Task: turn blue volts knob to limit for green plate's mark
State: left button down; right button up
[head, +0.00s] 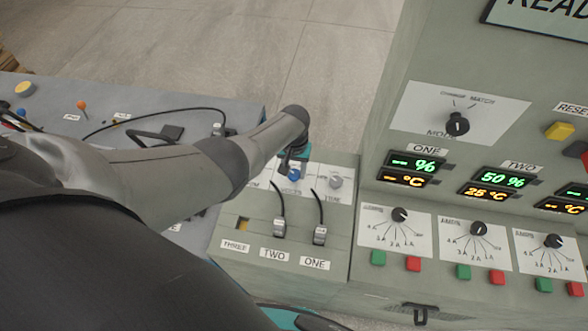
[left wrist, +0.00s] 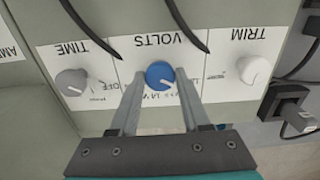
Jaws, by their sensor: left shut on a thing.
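The blue VOLTS knob (head: 294,175) sits on a white label panel on the low grey console, largely covered by my left gripper (head: 292,163). In the left wrist view the knob (left wrist: 159,72) stands between the two fingers of the left gripper (left wrist: 160,88), which is shut on it. The VOLTS lettering is upside down there. A pale pointer line on the knob points to the lower right. The fingers hide much of the scale, and its marks are too small to read surely. I cannot make out a green plate. My right gripper is not in view.
The grey TIME knob (left wrist: 71,82) and white TRIM knob (left wrist: 253,70) flank the blue knob. Plugs with black cables (head: 279,228) stand in front of it. A tall cabinet with a MODE knob (head: 456,124) and lit displays (head: 413,162) rises at right.

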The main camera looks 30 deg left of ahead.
aim_at(294, 173)
pick_arm(q)
jog(key=shift+c, duration=1.8)
grip_release()
jog(key=shift+r, duration=0.1)
notch_tip(294, 173, up, 5)
jog(key=p, duration=0.3)
jog(key=shift+r, duration=0.6)
notch_tip(294, 173, up, 9)
